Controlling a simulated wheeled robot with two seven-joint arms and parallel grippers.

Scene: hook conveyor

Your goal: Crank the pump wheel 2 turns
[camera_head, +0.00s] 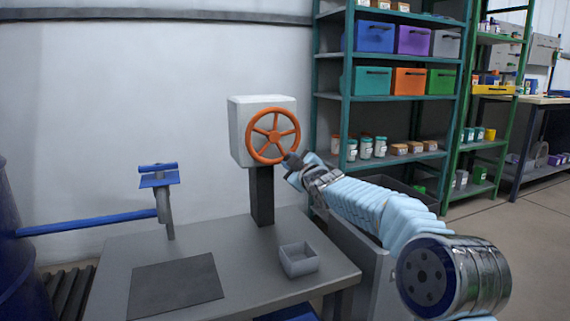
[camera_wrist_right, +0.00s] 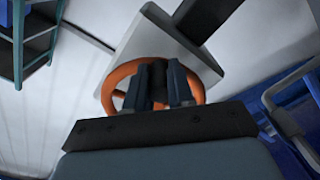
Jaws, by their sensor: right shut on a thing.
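The orange pump wheel (camera_head: 273,136) is mounted on the front of a white box (camera_head: 240,152), which stands on a dark post (camera_head: 262,195) at the back of the grey table. My right gripper (camera_head: 291,160) is at the wheel's lower right rim. In the right wrist view the gripper (camera_wrist_right: 160,85) is shut on a dark handle (camera_wrist_right: 159,78) in front of the orange wheel (camera_wrist_right: 115,78). The fingers hide part of the rim. My left gripper does not show in either view.
A small grey tray (camera_head: 299,262) and a dark mat (camera_head: 176,285) are on the table. A blue-topped stand (camera_head: 159,180) rises at the table's left. Green shelves (camera_head: 345,90) with bins and jars stand behind my right arm.

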